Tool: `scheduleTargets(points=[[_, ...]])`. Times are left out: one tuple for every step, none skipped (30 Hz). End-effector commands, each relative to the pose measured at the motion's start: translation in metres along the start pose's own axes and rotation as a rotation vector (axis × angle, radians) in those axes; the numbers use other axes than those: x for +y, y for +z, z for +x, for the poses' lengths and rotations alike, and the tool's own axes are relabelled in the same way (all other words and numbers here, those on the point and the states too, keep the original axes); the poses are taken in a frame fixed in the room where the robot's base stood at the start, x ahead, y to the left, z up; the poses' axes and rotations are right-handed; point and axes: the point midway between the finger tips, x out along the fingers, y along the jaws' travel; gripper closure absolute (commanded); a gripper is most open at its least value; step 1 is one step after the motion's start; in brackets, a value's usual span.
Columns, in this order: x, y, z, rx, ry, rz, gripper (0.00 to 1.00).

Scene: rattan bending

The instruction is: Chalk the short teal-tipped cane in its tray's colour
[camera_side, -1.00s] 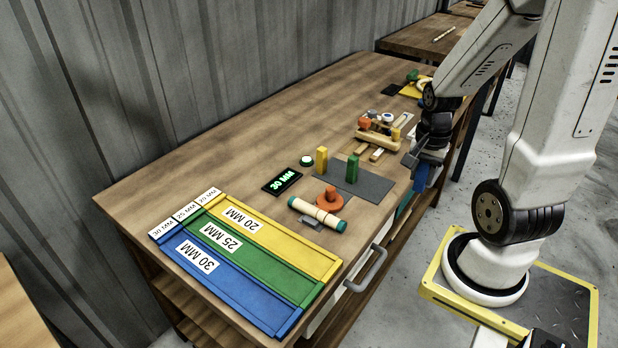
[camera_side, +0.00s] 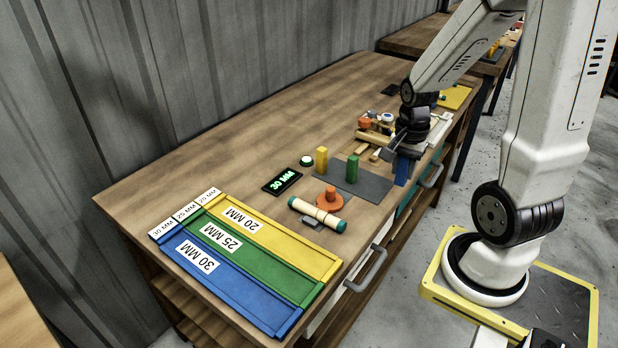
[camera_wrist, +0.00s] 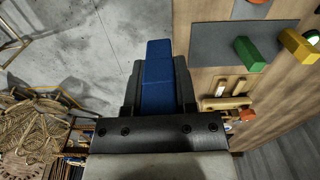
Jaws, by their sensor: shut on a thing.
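The short teal-tipped cane (camera_side: 308,209) lies on a small grey holder beside an orange round knob (camera_side: 331,201) in the side view. My gripper (camera_side: 408,150) is shut on a blue chalk block (camera_side: 402,171), held at the right edge of the grey mat (camera_side: 372,182). The blue block fills the jaws in the wrist view (camera_wrist: 158,80). A yellow block (camera_side: 321,160) and a green block (camera_side: 352,169) stand at the mat. The display (camera_side: 282,181) reads 30 MM. The blue tray (camera_side: 240,297) is labelled 30 MM.
The green 25 MM tray (camera_side: 290,283) and yellow 20 MM tray (camera_side: 305,255) lie beside the blue one. A green button (camera_side: 306,161) sits behind the mat. A wooden jig (camera_side: 372,138) stands near my gripper.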

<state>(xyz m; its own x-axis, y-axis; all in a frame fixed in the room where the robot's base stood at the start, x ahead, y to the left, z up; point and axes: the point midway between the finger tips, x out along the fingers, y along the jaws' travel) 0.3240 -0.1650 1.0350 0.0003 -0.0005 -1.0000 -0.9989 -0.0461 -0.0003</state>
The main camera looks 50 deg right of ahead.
Motion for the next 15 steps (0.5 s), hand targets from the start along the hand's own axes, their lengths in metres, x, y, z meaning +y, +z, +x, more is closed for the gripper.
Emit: scheduleTargets(points=[[-0.012, 0.002, 0.001, -0.001, 0.001, -0.007, 1.00], [-0.018, 0.004, 0.002, -0.001, 0.001, -0.008, 1.00], [-0.028, 0.006, 0.003, -0.001, 0.001, -0.008, 1.00], [-0.035, 0.007, 0.003, -0.001, 0.001, -0.008, 1.00], [-0.042, 0.010, 0.004, -0.001, 0.002, -0.009, 1.00], [-0.052, 0.013, 0.005, -0.001, 0.002, -0.009, 1.00], [-0.059, 0.016, 0.006, -0.001, 0.002, -0.008, 1.00], [-0.067, 0.018, 0.007, -0.001, 0.002, -0.009, 1.00], [-0.076, 0.023, 0.009, -0.001, 0.002, -0.009, 1.00], [-0.083, 0.026, 0.010, -0.001, 0.002, -0.008, 1.00], [-0.090, 0.030, 0.011, -0.001, 0.002, -0.009, 1.00], [-0.100, 0.035, 0.013, -0.001, 0.003, -0.009, 1.00], [-0.106, 0.039, 0.014, 0.000, 0.002, -0.008, 1.00], [-0.113, 0.043, 0.015, -0.001, 0.003, -0.008, 1.00], [-0.121, 0.049, 0.017, 0.000, 0.002, -0.008, 1.00]])
